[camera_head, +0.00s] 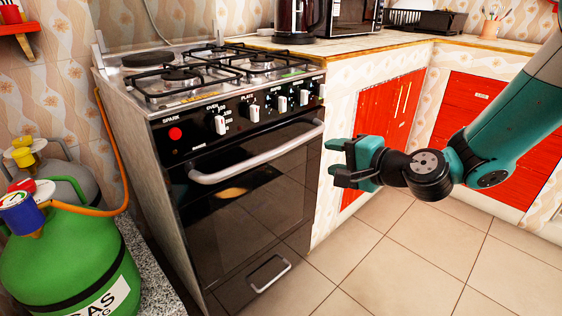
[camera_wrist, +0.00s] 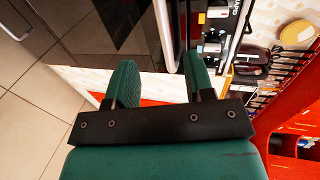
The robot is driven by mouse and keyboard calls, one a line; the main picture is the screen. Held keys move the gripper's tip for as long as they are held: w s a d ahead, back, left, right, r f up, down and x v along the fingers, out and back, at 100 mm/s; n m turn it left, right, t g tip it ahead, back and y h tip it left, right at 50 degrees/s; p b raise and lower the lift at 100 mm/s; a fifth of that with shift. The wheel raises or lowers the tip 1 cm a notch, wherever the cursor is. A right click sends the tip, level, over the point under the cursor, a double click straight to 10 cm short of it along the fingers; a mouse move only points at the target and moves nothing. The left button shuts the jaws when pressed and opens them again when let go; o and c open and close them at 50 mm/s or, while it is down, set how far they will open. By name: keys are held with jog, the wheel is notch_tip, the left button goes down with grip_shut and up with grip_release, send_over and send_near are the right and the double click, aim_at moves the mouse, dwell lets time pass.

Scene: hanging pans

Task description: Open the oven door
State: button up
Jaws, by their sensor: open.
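The black oven door (camera_head: 255,190) is shut on the front of the stove. Its silver bar handle (camera_head: 255,158) runs across the top of the door. My gripper (camera_head: 333,159) is open and empty, just right of the handle's right end and slightly lower in the head view. In the wrist view my gripper (camera_wrist: 160,82) has its two green fingers apart. The silver handle (camera_wrist: 166,35) shows ahead between them, nearer the right finger. I see no clear contact with it. The dark door glass (camera_wrist: 125,22) lies left of the handle there.
A row of knobs (camera_head: 250,111) sits above the door. A lower drawer with a handle (camera_head: 270,272) is beneath it. A green gas bottle (camera_head: 70,250) stands at left. Red cabinets (camera_head: 385,125) are behind my gripper. The tiled floor (camera_head: 400,260) before the stove is clear.

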aim_at(289, 148)
jog(key=b+x, duration=0.1)
jog(key=x, duration=1.6)
jog(key=shift+w, duration=0.1)
grip_shut()
